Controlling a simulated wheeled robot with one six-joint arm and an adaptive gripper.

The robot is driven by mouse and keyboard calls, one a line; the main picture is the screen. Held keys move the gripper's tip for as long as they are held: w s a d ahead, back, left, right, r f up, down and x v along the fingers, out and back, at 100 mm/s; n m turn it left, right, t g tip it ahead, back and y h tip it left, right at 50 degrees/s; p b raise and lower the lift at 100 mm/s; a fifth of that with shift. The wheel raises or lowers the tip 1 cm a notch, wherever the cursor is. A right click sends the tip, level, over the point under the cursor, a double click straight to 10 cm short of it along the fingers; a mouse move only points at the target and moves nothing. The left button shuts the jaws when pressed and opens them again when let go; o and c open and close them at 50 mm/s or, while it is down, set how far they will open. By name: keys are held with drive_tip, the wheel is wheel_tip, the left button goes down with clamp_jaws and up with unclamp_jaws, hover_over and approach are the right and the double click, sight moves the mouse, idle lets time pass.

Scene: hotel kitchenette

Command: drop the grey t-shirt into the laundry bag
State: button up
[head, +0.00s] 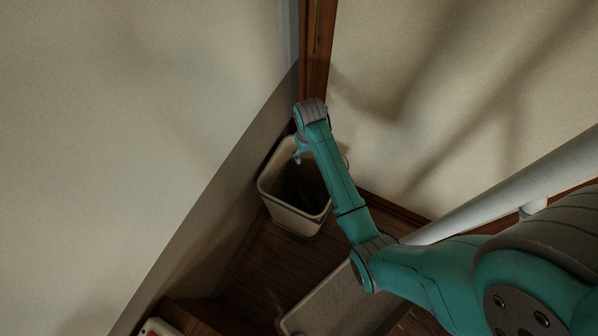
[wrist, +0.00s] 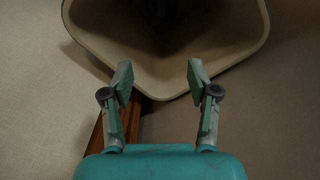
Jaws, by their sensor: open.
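A cream, open-topped container (head: 295,219), which looks like the laundry bag, stands in the corner by the walls. Its rim and pale inner wall fill the top of the wrist view (wrist: 160,85). My gripper (wrist: 160,75) is open and empty, with its two fingers apart over the near edge of the rim. In the head view the gripper (head: 299,156) is partly hidden by my arm, above the container's mouth. The inside is dark, and I cannot tell whether the grey t-shirt is in it. I do not see the t-shirt elsewhere.
A brown wooden post (head: 318,45) rises behind the container. A grey, flat, rimmed surface (head: 335,305) lies to the front right. A white object (head: 158,327) shows at the bottom left. Bare walls stand on both sides, close to my arm.

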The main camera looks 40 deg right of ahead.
wheel_tip(320, 180, up, 5)
drive_tip(key=shift+r, duration=0.2)
idle(0.5)
